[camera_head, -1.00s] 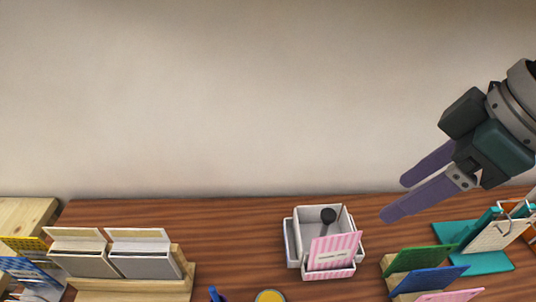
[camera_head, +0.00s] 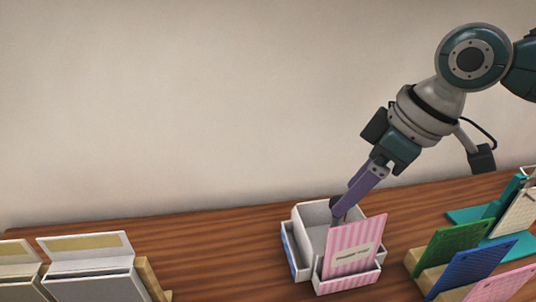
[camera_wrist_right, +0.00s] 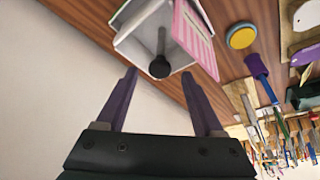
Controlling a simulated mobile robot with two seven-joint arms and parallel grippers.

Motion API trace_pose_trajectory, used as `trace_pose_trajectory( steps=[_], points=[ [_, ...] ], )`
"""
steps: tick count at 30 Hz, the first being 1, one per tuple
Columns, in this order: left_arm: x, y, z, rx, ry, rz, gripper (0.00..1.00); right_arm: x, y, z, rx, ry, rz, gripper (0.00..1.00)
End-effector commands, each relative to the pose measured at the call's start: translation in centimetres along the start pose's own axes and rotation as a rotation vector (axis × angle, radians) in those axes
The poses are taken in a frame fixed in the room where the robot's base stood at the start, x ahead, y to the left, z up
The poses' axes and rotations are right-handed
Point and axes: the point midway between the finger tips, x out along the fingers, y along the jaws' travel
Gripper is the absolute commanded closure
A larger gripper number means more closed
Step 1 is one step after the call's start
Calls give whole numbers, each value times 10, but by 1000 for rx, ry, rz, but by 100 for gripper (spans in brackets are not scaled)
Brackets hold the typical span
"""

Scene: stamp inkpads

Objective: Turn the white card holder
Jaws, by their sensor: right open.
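The white card holder (camera_head: 304,245) is an open box on the wooden table, with a pink striped card (camera_head: 352,247) upright in its front slot. It also shows at the top of the right wrist view (camera_wrist_right: 128,42). A dark round-headed stamp or handle (camera_wrist_right: 160,66) stands inside it. My right gripper (camera_head: 340,208) points down at the holder from the upper right. In the right wrist view (camera_wrist_right: 160,77) its two fingers are apart, with the dark knob seen between their tips. Contact cannot be told. My left gripper is not in view.
Green (camera_head: 450,245) and blue (camera_head: 470,265) cards stand in a wooden rack to the right, with a teal stand (camera_head: 490,225) behind. White boxes (camera_head: 95,280) stand at the left. A yellow round pad (camera_wrist_right: 241,35) lies near the holder. The table between is clear.

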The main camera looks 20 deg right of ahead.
Motion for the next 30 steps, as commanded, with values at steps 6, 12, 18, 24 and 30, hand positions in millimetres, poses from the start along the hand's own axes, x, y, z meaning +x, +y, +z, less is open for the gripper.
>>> trace_pose_trajectory(
  steps=[6,12,18,24,30],
  points=[
    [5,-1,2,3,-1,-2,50,18,0,0,-1,1,1,31],
    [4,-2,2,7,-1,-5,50,18,0,0,-2,1,1,31],
    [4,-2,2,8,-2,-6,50,18,0,0,-1,1,1,48],
    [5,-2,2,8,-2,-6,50,18,0,0,-1,1,1,70],
    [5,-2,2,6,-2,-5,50,18,0,0,-1,1,0,93]
  ],
)
